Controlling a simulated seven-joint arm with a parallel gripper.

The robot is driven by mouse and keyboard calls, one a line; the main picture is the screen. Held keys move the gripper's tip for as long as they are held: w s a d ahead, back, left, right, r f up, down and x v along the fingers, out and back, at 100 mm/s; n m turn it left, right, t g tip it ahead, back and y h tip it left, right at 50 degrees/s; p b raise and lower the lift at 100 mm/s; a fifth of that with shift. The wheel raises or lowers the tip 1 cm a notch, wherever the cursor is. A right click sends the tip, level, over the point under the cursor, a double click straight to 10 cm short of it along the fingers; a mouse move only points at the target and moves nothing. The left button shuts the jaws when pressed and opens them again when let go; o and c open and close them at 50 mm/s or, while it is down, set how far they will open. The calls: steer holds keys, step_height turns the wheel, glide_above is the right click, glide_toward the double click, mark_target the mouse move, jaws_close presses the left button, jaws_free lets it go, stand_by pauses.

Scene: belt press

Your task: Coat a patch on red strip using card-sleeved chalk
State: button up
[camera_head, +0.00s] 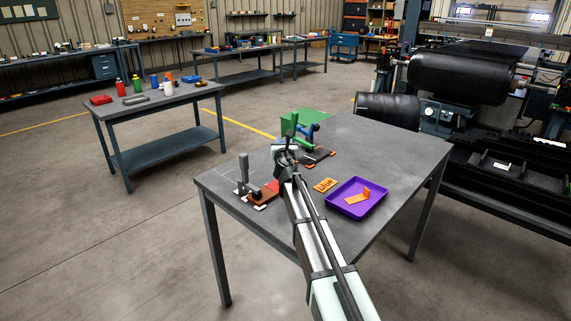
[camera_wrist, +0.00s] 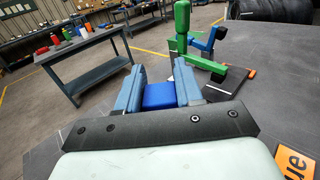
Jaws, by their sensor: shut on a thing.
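My gripper (camera_wrist: 158,86) is shut on a blue block (camera_wrist: 158,96), which sits between its two blue-grey fingers. I cannot tell from its look whether this block is the card-sleeved chalk. In the head view my gripper (camera_head: 285,150) is over the middle of the grey table, and the block is not clear there. A small red patch (camera_head: 271,186), perhaps part of the red strip, shows left of my arm, beside a brown piece (camera_head: 262,196) with white marks. My arm may hide more of it. I cannot tell whether the block touches anything.
A green and blue clamp-like fixture (camera_head: 300,140) stands beyond my gripper by a dark plate (camera_head: 318,158). A grey upright post (camera_head: 243,172) stands at left. An orange lettered card (camera_head: 325,185) and a purple tray (camera_head: 341,208) holding an orange piece lie right. The far right tabletop is clear.

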steer(key=shift+w+a+f, duration=0.1)
steer(key=shift+a+f, duration=0.1)
steer(key=shift+f, duration=0.85)
steer(key=shift+w+a+f, duration=0.1)
steer(key=shift+a+f, duration=0.15)
steer(key=shift+f, duration=0.8)
steer(key=shift+w+a+f, duration=0.1)
steer(key=shift+a+f, duration=0.1)
steer(key=shift+f, duration=0.85)
steer(key=shift+s+d+f, duration=0.75)
steer(key=shift+s+f, duration=0.1)
steer(key=shift+s+d, duration=0.75)
steer(key=shift+s, duration=0.05)
steer(key=w+a, duration=0.3)
steer(key=shift+w, duration=0.1)
step_height(320, 180, up, 8)
